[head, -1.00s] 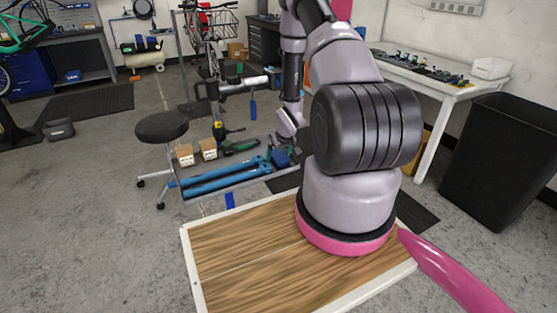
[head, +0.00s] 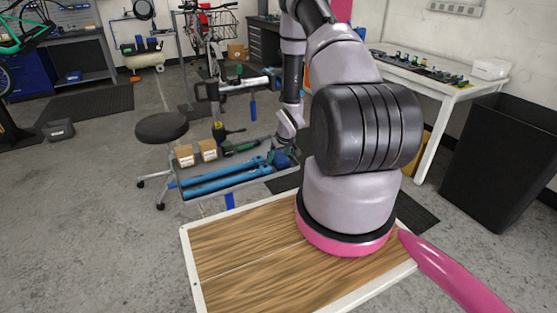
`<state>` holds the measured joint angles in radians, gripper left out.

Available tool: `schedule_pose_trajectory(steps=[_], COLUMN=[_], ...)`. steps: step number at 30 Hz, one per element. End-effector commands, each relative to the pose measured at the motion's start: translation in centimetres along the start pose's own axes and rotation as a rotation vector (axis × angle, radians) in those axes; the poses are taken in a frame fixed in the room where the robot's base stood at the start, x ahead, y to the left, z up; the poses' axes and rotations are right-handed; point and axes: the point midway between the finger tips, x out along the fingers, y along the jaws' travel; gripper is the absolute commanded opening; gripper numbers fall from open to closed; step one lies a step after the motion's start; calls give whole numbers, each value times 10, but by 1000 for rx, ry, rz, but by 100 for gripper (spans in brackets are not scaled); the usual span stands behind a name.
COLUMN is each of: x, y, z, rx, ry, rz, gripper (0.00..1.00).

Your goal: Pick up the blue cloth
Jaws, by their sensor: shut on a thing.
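A small dark blue bundle (head: 283,161), which looks like the blue cloth, is at the right end of the grey tool tray (head: 227,183). My gripper (head: 283,149) reaches down from above to this bundle and is shut on it. The fingertips are small and partly hidden, so the exact grip is hard to see. The bundle is low, at tray level; I cannot tell whether it touches the tray.
The tray also holds blue tubes (head: 215,179), a green tool (head: 240,147) and two small cardboard boxes (head: 208,149). A black stool (head: 161,127) stands left of it. A white workbench (head: 440,78) and black bin (head: 502,160) are at the right.

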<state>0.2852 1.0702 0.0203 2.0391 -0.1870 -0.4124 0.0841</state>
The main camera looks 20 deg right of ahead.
Motion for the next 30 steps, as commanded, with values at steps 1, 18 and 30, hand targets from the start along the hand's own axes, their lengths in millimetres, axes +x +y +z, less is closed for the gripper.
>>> schedule_pose_trajectory(steps=[1, 18, 30], x=[0, -73, -96], y=[0, 1, 0], z=[0, -31, -40], rx=[0, 2, 0], ry=[0, 4, 0], rz=[0, 1, 0], gripper=[20, 20, 20])
